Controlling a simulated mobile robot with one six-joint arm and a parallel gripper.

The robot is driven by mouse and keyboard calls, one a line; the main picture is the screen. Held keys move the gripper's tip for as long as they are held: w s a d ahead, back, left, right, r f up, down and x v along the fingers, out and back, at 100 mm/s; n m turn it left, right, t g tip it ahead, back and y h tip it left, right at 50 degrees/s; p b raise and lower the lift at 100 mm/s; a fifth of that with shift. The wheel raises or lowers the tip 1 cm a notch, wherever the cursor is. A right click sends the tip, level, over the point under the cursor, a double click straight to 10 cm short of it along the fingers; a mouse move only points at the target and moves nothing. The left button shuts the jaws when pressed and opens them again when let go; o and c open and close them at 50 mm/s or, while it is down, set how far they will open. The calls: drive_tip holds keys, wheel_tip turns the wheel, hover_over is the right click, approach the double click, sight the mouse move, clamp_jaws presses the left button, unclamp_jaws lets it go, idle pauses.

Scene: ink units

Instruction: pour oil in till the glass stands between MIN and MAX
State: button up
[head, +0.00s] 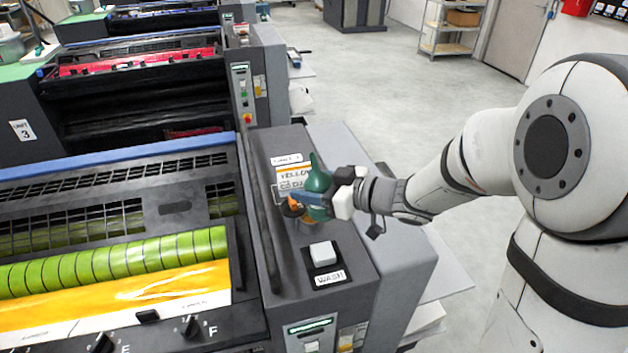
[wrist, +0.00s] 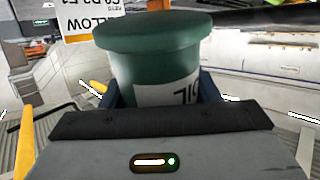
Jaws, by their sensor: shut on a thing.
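My gripper (head: 322,199) is shut on a green oil can (head: 319,180), above the dark top of the press unit's side housing (head: 345,265). In the wrist view the can (wrist: 155,65) fills the space between the fingers, with part of a white label reading upside down. Its narrow spout points up in the head view, and the can looks roughly upright. A small orange part (head: 294,203) shows just left of the can. An amber patch shows below it, partly covered by the gripper. I cannot make out a glass, MIN and MAX marks or an oil level.
A card reading YELLOW (head: 295,176) stands behind the can. A white button (head: 322,253) with a WASH label (head: 330,278) is in front. Open floor (head: 400,100) is at the back right.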

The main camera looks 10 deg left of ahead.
drive_tip(key=shift+s+d+f+g+h+p, duration=0.25)
drive_tip(key=shift+d+f+h+p, duration=0.5)
drive_tip(key=shift+p, duration=0.7)
drive_tip(key=shift+s+d+f+g+h+p, duration=0.15)
drive_tip(key=shift+d+f+g+h+p, duration=0.2)
drive_tip(key=shift+h+p, duration=0.85)
drive_tip(key=h+p, duration=0.1)
drive_tip(key=p, duration=0.2)
drive_tip(key=d+f+h+p, duration=0.1)
drive_tip(key=p, duration=0.2)
drive_tip(key=shift+s+d+f+g+p, duration=0.1)
drive_tip(key=shift+s+d+g+p, duration=0.15)
drive_tip(key=shift+g+p, duration=0.15)
drive_tip(key=shift+d+f+h+b, duration=0.1)
drive_tip(key=shift+f+h+b, duration=0.15)
drive_tip(key=shift+f+b, duration=0.05)
drive_tip(key=shift+s+d+f+h, duration=0.1)
drive_tip(key=shift+d+f+h, duration=0.1)
drive_tip(key=shift+h, duration=0.1)
drive_tip(key=shift+d+g+h, duration=0.25)
drive_tip(key=shift+g+h, duration=0.15)
drive_tip(key=shift+h, duration=0.1)
drive_tip(key=shift+s+d+f+g+h, duration=0.2)
drive_tip(key=shift+d+f+g+h, duration=0.25)
drive_tip(key=shift+h, duration=0.65)
drive_tip(key=shift+f+b, duration=0.1)
drive_tip(key=shift+b, duration=0.35)
idle(0.4)
